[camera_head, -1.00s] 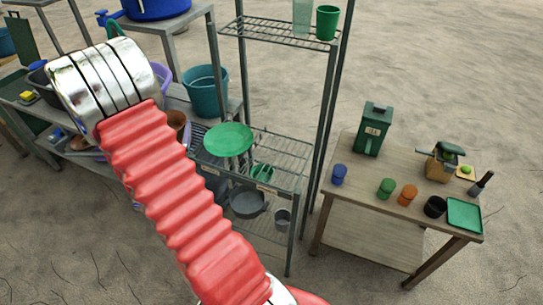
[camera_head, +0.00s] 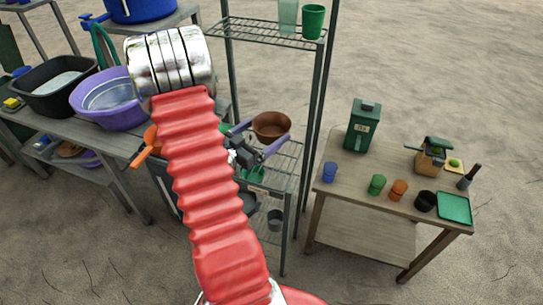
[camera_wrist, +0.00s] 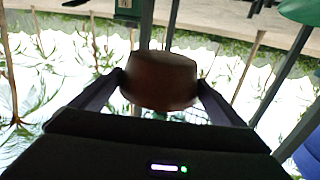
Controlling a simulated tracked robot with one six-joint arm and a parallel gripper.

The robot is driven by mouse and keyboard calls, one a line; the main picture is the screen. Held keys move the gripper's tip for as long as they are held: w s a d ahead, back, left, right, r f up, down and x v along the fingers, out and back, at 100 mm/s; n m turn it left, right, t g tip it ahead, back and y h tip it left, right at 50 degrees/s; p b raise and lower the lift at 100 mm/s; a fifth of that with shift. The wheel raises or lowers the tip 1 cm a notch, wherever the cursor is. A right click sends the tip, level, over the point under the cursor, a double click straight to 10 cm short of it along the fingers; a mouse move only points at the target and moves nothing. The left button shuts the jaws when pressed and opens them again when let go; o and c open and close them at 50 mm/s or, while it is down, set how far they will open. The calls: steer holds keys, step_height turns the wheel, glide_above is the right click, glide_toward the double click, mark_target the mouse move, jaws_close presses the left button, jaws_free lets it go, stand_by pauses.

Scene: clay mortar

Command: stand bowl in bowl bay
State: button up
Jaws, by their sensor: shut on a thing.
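A brown bowl (camera_head: 271,124) is held at the far end of my arm, over the middle shelf of the grey wire rack (camera_head: 292,152). My gripper (camera_head: 268,138) is shut on it, with a purple finger on either side. In the wrist view, the bowl (camera_wrist: 160,80) sits between the two dark fingers of the gripper (camera_wrist: 160,88), apparently seen from its side. A green thing (camera_head: 251,173) shows on the middle shelf below the bowl. My arm hides much of that shelf, and I cannot tell which part is the bowl bay.
A green cup (camera_head: 313,22) stands on the rack's top shelf, and a grey pot (camera_head: 275,220) is low down. A purple basin (camera_head: 108,98) and a black tub (camera_head: 58,88) are on the left bench. The right table (camera_head: 335,180) holds cups and a green box (camera_head: 362,125).

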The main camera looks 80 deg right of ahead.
glide_above(266, 162)
steer(key=shift+d+f, duration=0.1)
steer(key=shift+f, duration=2.8)
steer(key=shift+f, duration=0.1)
steer(key=shift+f, duration=1.95)
steer(key=shift+f, duration=0.2)
steer(key=o, duration=0.7)
steer(key=shift+o, duration=0.3)
